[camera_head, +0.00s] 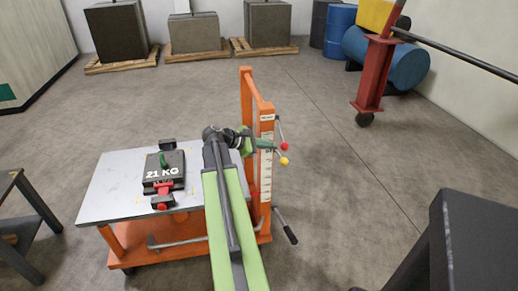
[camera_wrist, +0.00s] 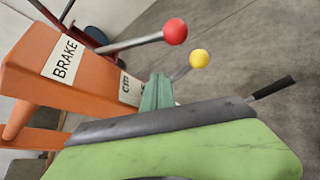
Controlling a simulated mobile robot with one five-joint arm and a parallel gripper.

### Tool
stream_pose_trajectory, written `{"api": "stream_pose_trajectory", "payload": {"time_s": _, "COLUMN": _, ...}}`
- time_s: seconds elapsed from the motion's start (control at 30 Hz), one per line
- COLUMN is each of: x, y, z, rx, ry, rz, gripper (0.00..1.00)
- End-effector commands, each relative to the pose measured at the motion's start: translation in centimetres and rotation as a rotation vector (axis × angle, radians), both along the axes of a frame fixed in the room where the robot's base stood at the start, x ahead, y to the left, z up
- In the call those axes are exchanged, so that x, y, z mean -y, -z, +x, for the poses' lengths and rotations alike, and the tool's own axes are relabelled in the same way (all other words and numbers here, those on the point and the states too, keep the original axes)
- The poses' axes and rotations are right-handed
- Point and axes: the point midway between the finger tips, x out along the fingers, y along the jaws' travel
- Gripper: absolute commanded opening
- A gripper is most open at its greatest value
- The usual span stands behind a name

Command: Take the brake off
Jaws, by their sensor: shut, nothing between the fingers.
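The orange lift cart's post carries a label reading BRAKE (camera_wrist: 65,57). A metal lever with a red ball knob (camera_wrist: 175,31) sticks out beside that label; the red knob also shows in the head view (camera_head: 285,146). A second lever with a yellow ball knob (camera_wrist: 199,59) sits just below it, by a partly hidden label. My gripper (camera_head: 249,142) is at the post, left of both knobs. In the wrist view its green fingers (camera_wrist: 157,93) are shut and empty, pointing toward the yellow knob, with no clear contact with either lever.
A black-handled crank (camera_head: 287,226) sticks out low on the post. A dark bench (camera_head: 470,235) stands at the right front. Open floor lies right of the cart.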

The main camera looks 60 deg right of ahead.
Motion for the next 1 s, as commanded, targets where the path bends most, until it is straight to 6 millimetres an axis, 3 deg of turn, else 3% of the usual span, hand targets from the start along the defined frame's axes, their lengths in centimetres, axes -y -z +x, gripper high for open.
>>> {"api": "stream_pose_trajectory", "payload": {"time_s": 0.1, "x": 1.9, "y": 1.7, "z": -1.4, "rx": 0.0, "ry": 0.002, "rz": 0.0, "gripper": 0.0}}
{"api": "stream_pose_trajectory", "payload": {"time_s": 0.17, "x": 1.4, "y": -0.9, "z": -1.9, "rx": -0.001, "ry": 0.001, "rz": 0.0, "gripper": 0.0}}
{"api": "stream_pose_trajectory", "payload": {"time_s": 0.3, "x": 1.0, "y": -2.3, "z": -2.6, "rx": 0.0, "ry": 0.001, "rz": 0.001, "gripper": 0.0}}
{"api": "stream_pose_trajectory", "payload": {"time_s": 1.0, "x": 1.1, "y": -3.0, "z": -3.6, "rx": -0.022, "ry": 0.011, "rz": 0.026, "gripper": 0.0}}
